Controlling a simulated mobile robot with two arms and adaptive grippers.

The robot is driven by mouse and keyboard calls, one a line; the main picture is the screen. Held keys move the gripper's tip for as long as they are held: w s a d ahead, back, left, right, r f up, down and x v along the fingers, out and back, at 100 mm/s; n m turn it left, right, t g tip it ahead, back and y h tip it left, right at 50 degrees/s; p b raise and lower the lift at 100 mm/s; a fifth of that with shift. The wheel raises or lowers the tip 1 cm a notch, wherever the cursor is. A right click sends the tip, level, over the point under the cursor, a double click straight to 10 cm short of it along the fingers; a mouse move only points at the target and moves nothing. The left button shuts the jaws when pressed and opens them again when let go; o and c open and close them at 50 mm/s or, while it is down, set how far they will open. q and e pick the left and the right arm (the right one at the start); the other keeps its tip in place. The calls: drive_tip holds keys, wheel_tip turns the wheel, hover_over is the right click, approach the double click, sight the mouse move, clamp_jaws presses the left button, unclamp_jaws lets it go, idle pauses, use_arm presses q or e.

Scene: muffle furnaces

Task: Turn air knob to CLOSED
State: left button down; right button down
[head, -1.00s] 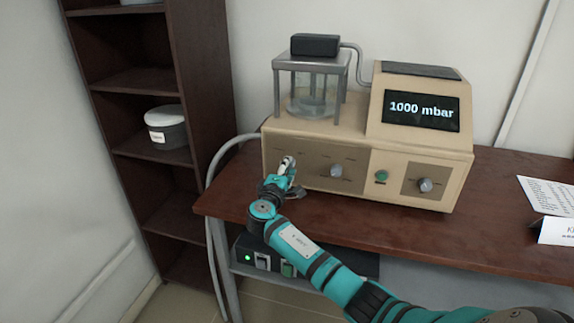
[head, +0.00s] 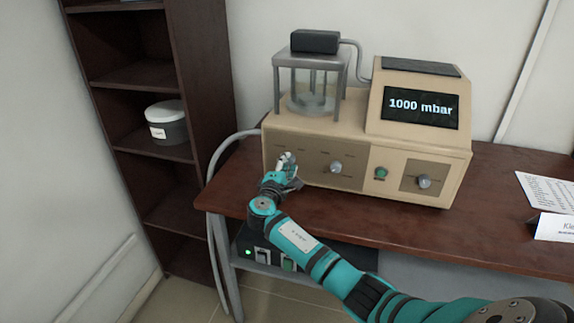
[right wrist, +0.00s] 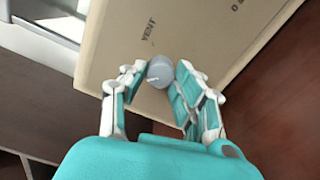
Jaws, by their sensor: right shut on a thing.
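A beige vacuum device (head: 300,127) stands on the table, with its display reading 1000 mbar. My right gripper (head: 286,160) is at the left end of its front panel. In the right wrist view, the gripper (right wrist: 160,72) is shut on a round grey knob (right wrist: 160,71), with one finger on each side. I take this knob for the air knob; a label reading VENT is printed near it. In the head view the gripper mostly hides this knob. A middle knob (head: 336,168) and a right knob (head: 424,182) are free. My left gripper is not in view.
A green button (head: 381,173) lies between the middle and right knobs. A glass chamber (head: 314,92) sits on top of the device. A dark shelf (head: 205,80) holding a grey tub (head: 168,127) stands left. White papers (head: 550,195) lie on the right of the brown table (head: 490,215).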

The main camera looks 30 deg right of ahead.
drive_tip(key=c, duration=1)
unclamp_jaws()
drive_tip(key=v, duration=1.2)
